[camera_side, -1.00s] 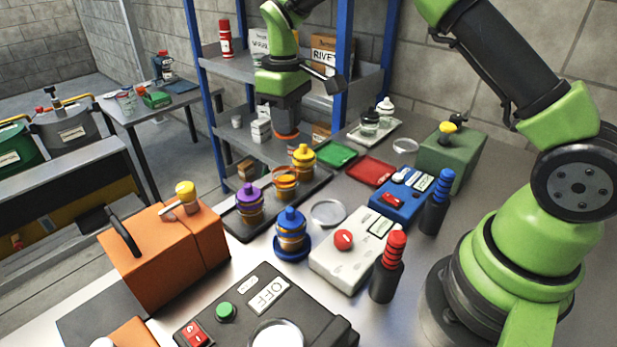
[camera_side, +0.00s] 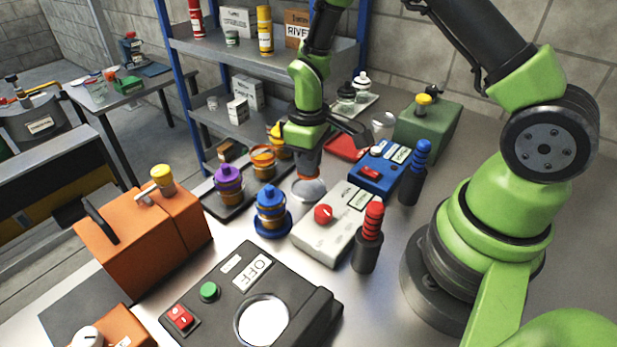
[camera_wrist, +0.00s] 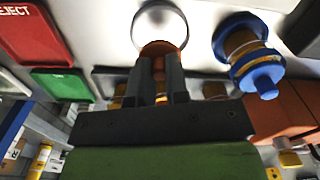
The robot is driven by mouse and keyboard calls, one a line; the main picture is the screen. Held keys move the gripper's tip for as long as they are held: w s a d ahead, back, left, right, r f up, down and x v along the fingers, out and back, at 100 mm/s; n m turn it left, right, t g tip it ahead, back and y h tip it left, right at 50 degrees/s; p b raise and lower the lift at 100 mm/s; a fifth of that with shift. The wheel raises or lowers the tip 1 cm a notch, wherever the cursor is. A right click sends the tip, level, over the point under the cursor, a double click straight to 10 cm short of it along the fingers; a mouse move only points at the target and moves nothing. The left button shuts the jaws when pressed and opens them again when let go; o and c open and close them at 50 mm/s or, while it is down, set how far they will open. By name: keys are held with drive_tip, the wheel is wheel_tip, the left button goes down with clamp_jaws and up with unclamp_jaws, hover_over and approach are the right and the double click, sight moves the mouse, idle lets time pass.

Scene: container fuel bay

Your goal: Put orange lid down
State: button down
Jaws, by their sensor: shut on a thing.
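My gripper (camera_side: 308,170) is shut on the orange lid (camera_side: 308,179), mostly hidden by the fingers. In the wrist view the orange lid (camera_wrist: 160,47) shows at the fingertips, against the near edge of a round silver dish (camera_wrist: 150,22). In the side view the lid is over or at this dish (camera_side: 309,190); I cannot tell whether it touches. The orange container (camera_side: 263,161) stands in the dark tray (camera_side: 232,208), with a purple-topped container (camera_side: 229,182) and a yellow-topped one (camera_side: 275,140), partly hidden by my gripper.
Red and blue-ringed posts (camera_side: 368,240) (camera_side: 415,175) stand to the right. The black OFF box (camera_side: 250,290) is in front.

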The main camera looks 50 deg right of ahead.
sight(309, 190)
drive_tip(key=shift+f, duration=2.1)
drive_tip(key=shift+f, duration=0.1)
drive_tip(key=c, duration=1.1)
unclamp_jaws()
